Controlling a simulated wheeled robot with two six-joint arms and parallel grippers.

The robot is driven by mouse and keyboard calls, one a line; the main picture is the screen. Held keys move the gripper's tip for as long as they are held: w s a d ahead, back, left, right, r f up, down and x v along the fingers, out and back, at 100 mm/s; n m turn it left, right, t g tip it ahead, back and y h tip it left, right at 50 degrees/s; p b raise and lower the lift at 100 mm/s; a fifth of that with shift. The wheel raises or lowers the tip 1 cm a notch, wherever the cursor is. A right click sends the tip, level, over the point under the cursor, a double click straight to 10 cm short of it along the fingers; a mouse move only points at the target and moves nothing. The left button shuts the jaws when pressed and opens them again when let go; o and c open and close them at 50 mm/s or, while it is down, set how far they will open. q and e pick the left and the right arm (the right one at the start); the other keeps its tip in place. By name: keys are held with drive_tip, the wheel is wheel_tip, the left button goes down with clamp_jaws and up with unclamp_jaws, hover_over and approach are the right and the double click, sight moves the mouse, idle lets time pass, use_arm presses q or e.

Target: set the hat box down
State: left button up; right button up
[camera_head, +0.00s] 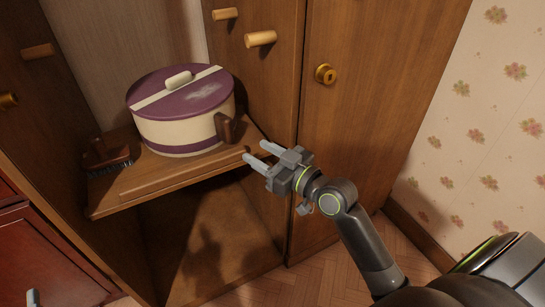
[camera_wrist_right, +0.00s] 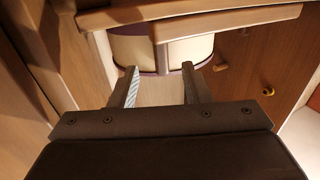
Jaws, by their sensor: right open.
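The hat box (camera_head: 185,128) is round and cream with purple bands, a purple lid, a pale strip and a pale knob. It sits upright on a wooden shelf (camera_head: 155,185) inside the open wardrobe. My right gripper (camera_head: 258,152) is open and empty, in front and to the right of the box, apart from it by the shelf's right end. In the right wrist view the box (camera_wrist_right: 185,50) shows beyond the open fingers, partly hidden by wooden bars.
A dark brush (camera_head: 108,160) lies on the shelf left of the box. A brown block (camera_head: 224,128) stands against the box's right side. Wardrobe doors (camera_head: 375,100) with knobs flank the shelf. A red cabinet (camera_head: 40,260) is at lower left. Space below the shelf looks open.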

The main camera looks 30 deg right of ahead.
use_arm(q)
wheel_tip(320, 180, down, 2)
drive_tip(key=shift+g, duration=0.6)
use_arm(e)
drive_tip(key=s+d+f+m+t+h, duration=0.1)
drive_tip(key=s+d+m+h, duration=0.1)
drive_tip(key=s, duration=0.5)
drive_tip(key=s+d+f+m+t+h, duration=0.1)
drive_tip(key=s+d+m+h, duration=0.2)
drive_tip(key=s+d+h, duration=0.2)
drive_tip(key=s+h, duration=0.2)
drive_tip(key=s, duration=0.1)
drive_tip(key=shift+s, duration=0.25)
